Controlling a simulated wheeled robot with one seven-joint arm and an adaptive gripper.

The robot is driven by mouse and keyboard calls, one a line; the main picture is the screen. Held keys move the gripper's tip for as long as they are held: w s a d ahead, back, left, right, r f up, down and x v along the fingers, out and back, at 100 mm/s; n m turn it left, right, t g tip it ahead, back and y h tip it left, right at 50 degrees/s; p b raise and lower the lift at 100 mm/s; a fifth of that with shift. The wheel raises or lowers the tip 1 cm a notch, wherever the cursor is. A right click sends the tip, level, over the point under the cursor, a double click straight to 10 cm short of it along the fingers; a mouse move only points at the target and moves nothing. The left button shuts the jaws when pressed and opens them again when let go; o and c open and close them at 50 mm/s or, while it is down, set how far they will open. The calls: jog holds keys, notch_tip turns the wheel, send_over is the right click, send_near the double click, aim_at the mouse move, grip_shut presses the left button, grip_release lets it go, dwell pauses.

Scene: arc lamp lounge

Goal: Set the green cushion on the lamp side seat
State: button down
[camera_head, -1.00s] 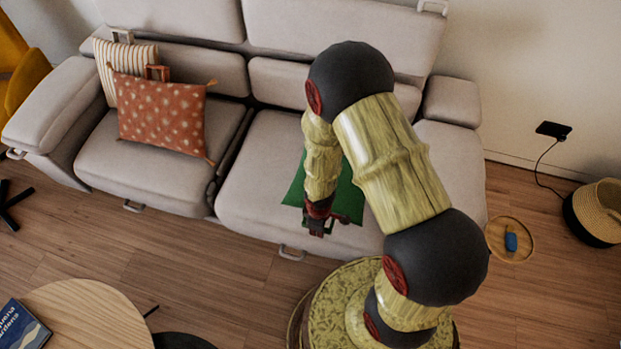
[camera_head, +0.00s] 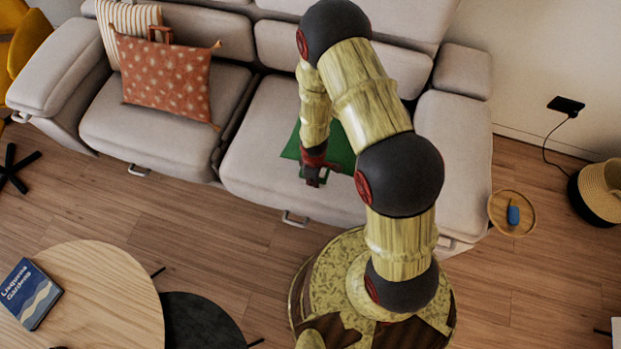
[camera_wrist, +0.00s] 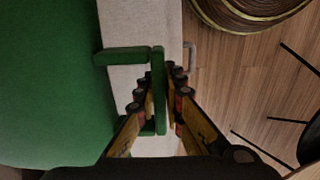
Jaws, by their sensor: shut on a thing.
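The green cushion (camera_head: 342,150) is partly hidden behind my arm in the head view, over the sofa's right seat (camera_head: 255,155). It fills the left of the wrist view (camera_wrist: 50,80). A green handle loop (camera_wrist: 158,90) sticks out from its edge. My gripper (camera_head: 313,178) is shut on this loop, with the fingers (camera_wrist: 164,85) on both sides of it in the wrist view. Pale seat fabric shows beneath the loop. I cannot tell whether the cushion touches the seat. No lamp is clearly in view.
An orange dotted cushion (camera_head: 165,82) and a striped cushion (camera_head: 120,22) occupy the left seat. A small round table (camera_head: 510,212) holding a blue object stands right of the sofa. A round wooden table (camera_head: 95,300) with a book (camera_head: 30,292) is at the lower left.

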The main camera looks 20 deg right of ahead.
jog(key=w+f, duration=0.1)
jog(key=f, duration=0.1)
jog(key=w+f+b, duration=0.1)
jog(key=w+f, duration=0.2)
jog(key=f, duration=0.1)
jog(key=shift+w+d, duration=0.1)
jog(key=shift+w, duration=0.2)
notch_tip(320, 180, down, 3)
jog(key=b, duration=0.2)
jog(key=shift+b, duration=0.35)
jog(key=shift+r, duration=0.2)
jog(key=shift+f, duration=0.1)
jog(key=c, duration=2.3)
grip_release()
jog(key=shift+s+f, duration=0.1)
jog(key=shift+c, duration=0.2)
jog(key=o, duration=0.4)
jog(key=shift+o, duration=0.2)
